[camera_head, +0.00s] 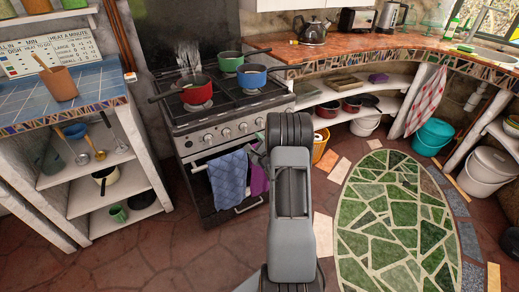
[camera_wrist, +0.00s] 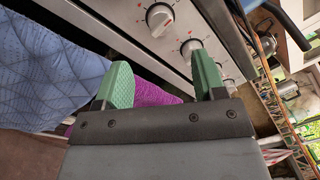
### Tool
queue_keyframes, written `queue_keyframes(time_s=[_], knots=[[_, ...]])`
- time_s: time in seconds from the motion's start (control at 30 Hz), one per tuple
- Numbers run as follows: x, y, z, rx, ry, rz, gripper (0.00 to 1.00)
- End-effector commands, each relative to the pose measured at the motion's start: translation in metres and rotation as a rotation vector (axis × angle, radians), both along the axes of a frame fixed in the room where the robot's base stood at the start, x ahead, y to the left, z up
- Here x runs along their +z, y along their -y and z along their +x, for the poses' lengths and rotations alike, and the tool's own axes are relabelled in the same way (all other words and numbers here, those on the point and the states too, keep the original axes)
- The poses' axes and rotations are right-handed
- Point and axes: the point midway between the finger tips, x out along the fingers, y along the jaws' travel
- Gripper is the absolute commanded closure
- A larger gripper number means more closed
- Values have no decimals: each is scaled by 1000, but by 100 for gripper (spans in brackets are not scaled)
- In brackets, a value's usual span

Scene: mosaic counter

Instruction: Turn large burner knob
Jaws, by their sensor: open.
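The stove (camera_head: 182,119) has a row of several round knobs on its silver front panel. Which knob belongs to the large burner cannot be told. In the wrist view one pale knob (camera_wrist: 160,18) with red marks beside it is closest. A second knob (camera_wrist: 190,47) lies just beyond my gripper's fingertips, and more follow to the lower right, partly behind the right finger. My gripper (camera_wrist: 162,76) is open and empty, its green fingers pointing toward the panel, apart from the knobs. In the head view my arm hides most of the gripper.
A blue towel (camera_head: 228,178) and a purple cloth (camera_head: 259,181) hang on the oven rail just below the knobs. A red pot (camera_head: 197,94), green pot (camera_head: 229,62) and blue pot (camera_head: 252,76) stand on the stove. The counter (camera_head: 350,52) curves away right.

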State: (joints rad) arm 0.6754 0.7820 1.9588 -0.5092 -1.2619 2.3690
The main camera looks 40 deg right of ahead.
Motion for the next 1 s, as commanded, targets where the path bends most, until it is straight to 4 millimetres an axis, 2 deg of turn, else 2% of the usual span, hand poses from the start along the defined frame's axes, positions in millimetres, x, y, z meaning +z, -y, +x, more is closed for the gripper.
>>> queue_keyframes(time_s=[0.1, 0.33, 1.0], knots=[[0, -3, -19, -2, 0, 1, 36], [-2, -8, -41, -1, 0, 0, 36], [-2, -9, -45, 0, 0, 0, 36]])
